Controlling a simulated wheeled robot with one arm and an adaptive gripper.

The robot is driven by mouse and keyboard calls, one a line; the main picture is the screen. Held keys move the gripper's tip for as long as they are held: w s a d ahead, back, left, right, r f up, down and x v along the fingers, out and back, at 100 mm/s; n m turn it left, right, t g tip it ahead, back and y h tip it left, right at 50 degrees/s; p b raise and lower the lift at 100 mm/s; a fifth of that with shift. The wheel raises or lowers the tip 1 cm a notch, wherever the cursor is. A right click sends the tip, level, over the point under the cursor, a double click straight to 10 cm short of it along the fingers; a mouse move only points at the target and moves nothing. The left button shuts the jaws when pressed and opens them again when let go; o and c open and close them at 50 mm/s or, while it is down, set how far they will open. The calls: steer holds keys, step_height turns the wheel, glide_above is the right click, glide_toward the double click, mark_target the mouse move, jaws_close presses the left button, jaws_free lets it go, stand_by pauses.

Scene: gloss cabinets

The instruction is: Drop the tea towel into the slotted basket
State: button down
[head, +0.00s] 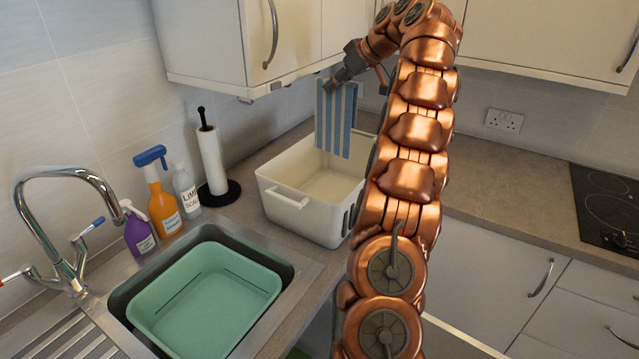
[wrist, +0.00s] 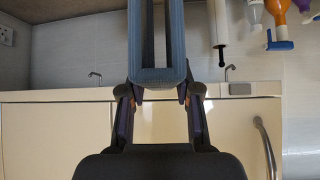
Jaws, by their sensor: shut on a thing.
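The tea towel (head: 337,120), striped blue and pale, hangs upright from my gripper (head: 333,84). In the wrist view my gripper (wrist: 160,92) is shut on the folded blue edge of the towel (wrist: 160,75). A cream basket (head: 300,208) with a front handle and dark slots in its right side stands on the worktop. The towel hangs over its far part, and its lower end shows against the basket's opening. I cannot tell whether that end is below the rim. My arm hides the basket's right part.
A green tub (head: 205,300) sits in the sink, beside the tap (head: 60,180). Spray bottles (head: 162,200) and a paper roll holder (head: 211,160) stand left of the basket. The worktop right of my arm is clear up to the hob (head: 610,205).

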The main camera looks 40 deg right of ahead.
steer(key=shift+s+f+b, duration=0.3)
steer(key=shift+f+b, duration=0.05)
steer(key=shift+f, duration=0.25)
step_height(320, 180, down, 12)
steer(key=b, duration=0.3)
steer(key=shift+w+r, duration=0.15)
stand_by(0.3)
steer(key=c, duration=0.7)
jaws_free()
steer(key=v, duration=1.2)
